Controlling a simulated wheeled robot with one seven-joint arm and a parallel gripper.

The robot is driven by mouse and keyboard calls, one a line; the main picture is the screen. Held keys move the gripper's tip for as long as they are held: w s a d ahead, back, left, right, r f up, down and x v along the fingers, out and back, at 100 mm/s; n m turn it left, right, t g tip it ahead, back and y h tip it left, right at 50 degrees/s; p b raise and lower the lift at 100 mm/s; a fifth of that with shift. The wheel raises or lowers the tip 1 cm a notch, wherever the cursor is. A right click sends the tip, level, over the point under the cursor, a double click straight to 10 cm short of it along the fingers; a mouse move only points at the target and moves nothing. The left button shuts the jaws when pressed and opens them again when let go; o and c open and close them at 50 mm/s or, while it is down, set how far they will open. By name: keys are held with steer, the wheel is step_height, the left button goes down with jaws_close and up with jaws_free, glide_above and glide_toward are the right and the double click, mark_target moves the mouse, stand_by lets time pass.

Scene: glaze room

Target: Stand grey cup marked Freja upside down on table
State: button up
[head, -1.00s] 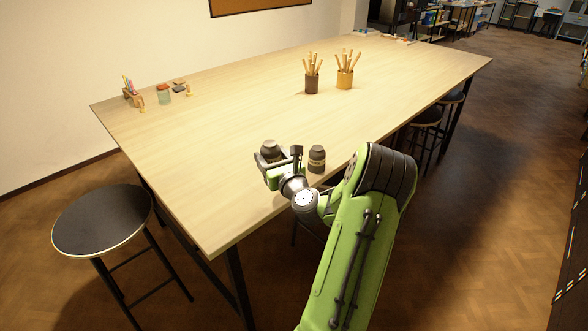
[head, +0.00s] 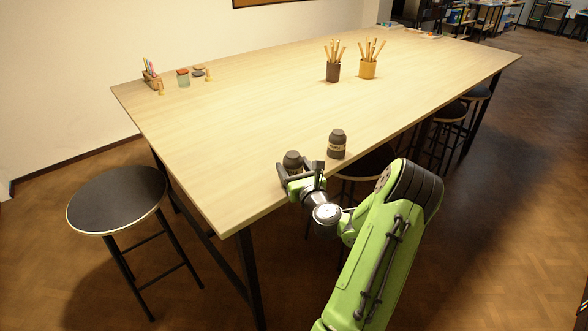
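A dark grey cup (head: 292,158) is between the fingers of my gripper (head: 300,171), near the table's front edge. The fingers are against its sides and appear shut on it. Its lower part is hidden by the gripper. A second, similar dark grey cup (head: 337,144) stands on the table (head: 240,130) just right of and behind the gripper, apart from it. It has a lighter band with a marking too small to read. I cannot tell which cup is marked Freja, or which way up the held one is.
Brown (head: 333,71) and orange (head: 368,68) holders with wooden tools stand farther back. A pencil holder (head: 151,80) and a small jar (head: 183,78) are at the left back. A black stool (head: 117,198) stands left. The middle of the table is clear.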

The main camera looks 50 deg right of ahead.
steer(key=o, duration=0.3)
steer(key=shift+r, duration=0.25)
steer(key=shift+b+v, duration=4.65)
steer(key=shift+v, duration=1.4)
steer(key=shift+d+f, duration=0.1)
